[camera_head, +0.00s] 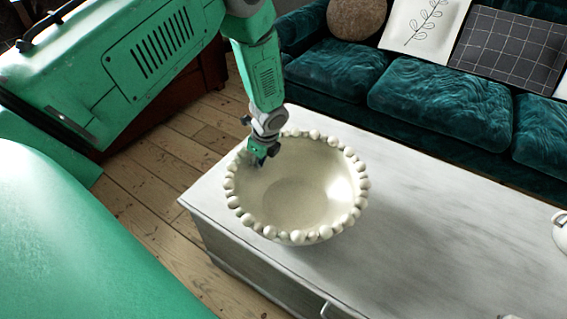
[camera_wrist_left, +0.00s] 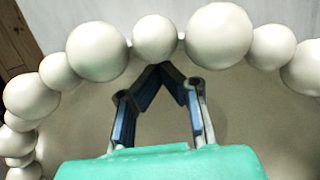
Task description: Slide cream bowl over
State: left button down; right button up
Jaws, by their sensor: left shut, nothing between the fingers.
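The cream bowl (camera_head: 296,192), with a rim of round beads, stands upright near the left end of a pale table. My left gripper (camera_head: 258,160) points down at the bowl's far-left side, with its fingertips just inside the rim. In the left wrist view its fingers (camera_wrist_left: 160,70) meet at the tips with nothing between them. The beaded rim (camera_wrist_left: 155,38) of the bowl lies just past the fingertips there; whether they touch the wall I cannot tell. My right gripper is not in view.
The table top (camera_head: 420,235) is clear to the right of the bowl, up to a white object (camera_head: 560,232) at the right edge. A teal sofa (camera_head: 440,100) with cushions stands behind. Floorboards (camera_head: 150,205) lie beyond the table's left edge.

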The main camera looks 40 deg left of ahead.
pick_arm(q)
jog(key=a, duration=0.4)
jog(key=a+p, duration=0.1)
jog(key=a, duration=0.4)
jog(key=shift+s+f, duration=0.15)
jog(key=shift+f, duration=0.05)
jog(key=a, duration=0.6)
jog(key=shift+r, duration=0.3)
jog(key=shift+a+r+p, duration=0.1)
jog(key=shift+a+p, duration=0.5)
jog(key=p+v, duration=0.2)
jog(key=v, duration=0.7)
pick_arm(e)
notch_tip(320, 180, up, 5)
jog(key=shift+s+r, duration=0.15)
pick_arm(q)
jog(key=shift+a+r, duration=0.1)
